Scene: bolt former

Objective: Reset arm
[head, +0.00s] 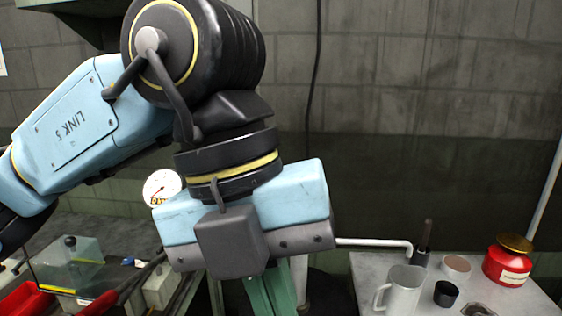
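My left arm comes in from the left and fills the upper middle of the head view. Its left gripper (248,238) hangs in front of the wall, with light blue housings on both sides and a dark grey block facing me. Its fingertips are hidden, so I cannot tell whether it is open, shut or holding anything. My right arm and gripper are not in view.
A metal table at lower right bears a grey mug (402,291), a black cup (446,293), a brownish cup (456,268) and a red canister (507,262). A bent pale rod (375,242) stretches from behind the gripper towards the table. A round gauge (161,187) shows left of the gripper.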

